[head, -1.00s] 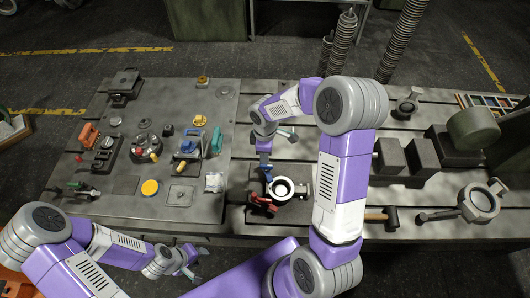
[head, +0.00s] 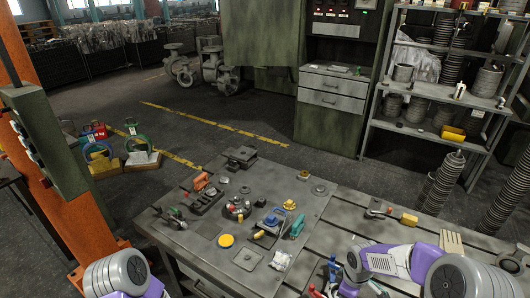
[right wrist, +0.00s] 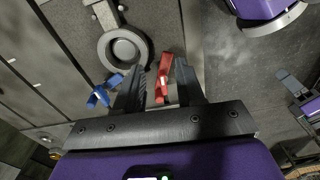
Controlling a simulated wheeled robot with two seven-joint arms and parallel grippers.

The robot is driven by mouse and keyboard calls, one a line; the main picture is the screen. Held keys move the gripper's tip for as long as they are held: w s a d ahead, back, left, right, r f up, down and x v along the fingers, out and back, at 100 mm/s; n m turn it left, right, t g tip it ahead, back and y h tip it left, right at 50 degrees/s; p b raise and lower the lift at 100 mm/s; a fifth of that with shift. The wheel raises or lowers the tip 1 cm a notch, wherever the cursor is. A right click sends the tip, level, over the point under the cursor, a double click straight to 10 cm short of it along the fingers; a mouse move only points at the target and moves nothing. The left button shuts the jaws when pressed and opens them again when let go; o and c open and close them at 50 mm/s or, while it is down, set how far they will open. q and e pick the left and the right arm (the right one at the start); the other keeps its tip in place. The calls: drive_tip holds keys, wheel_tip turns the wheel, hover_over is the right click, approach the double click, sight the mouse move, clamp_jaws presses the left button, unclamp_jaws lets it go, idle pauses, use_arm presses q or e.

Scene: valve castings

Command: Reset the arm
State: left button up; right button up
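In the right wrist view my right gripper (right wrist: 160,66) has its two dark fingers apart. A red clamp handle (right wrist: 163,76) shows in the gap between them; I cannot tell whether it is touched. A blue clamp handle (right wrist: 103,90) is just left of the fingers. A round ring-shaped valve casting (right wrist: 122,49) lies beyond the fingertips. In the head view my right arm (head: 400,262) enters at the bottom right, with its gripper not clearly visible. My left arm (head: 120,274) shows only at the bottom left; its gripper is out of the picture.
The metal workbench (head: 322,243) carries a plate with several tools, a yellow disc (head: 226,240) and a blue-green clamp (head: 297,226). An orange post (head: 75,215) stands left. A grey drawer cabinet (head: 332,98) and shelf rack (head: 420,130) stand behind.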

drive_tip(key=s+a+f+m, duration=0.1)
drive_tip(key=a+f, duration=0.1)
drive_tip(key=s+a+f+m+y, duration=0.1)
drive_tip(key=a+f, duration=0.2)
drive_tip(key=a+f+m+y, duration=0.1)
drive_tip(key=a+f, duration=0.1)
drive_tip(key=f, duration=0.1)
drive_tip(key=shift+s+a+f+m, duration=0.1)
drive_tip(key=shift+s+a+m, duration=0.1)
drive_tip(key=shift+s+m, duration=0.15)
drive_tip(key=s+a+f+m+y, duration=0.1)
drive_tip(key=s+a+f+m, duration=0.2)
drive_tip(key=s+f+m, duration=0.1)
drive_tip(key=s+a+f+m, duration=0.4)
drive_tip(key=s+m, duration=0.2)
drive_tip(key=s, duration=0.2)
drive_tip(key=shift+s+y, duration=0.25)
drive_tip(key=shift+y, duration=0.15)
drive_tip(key=shift+a, duration=0.1)
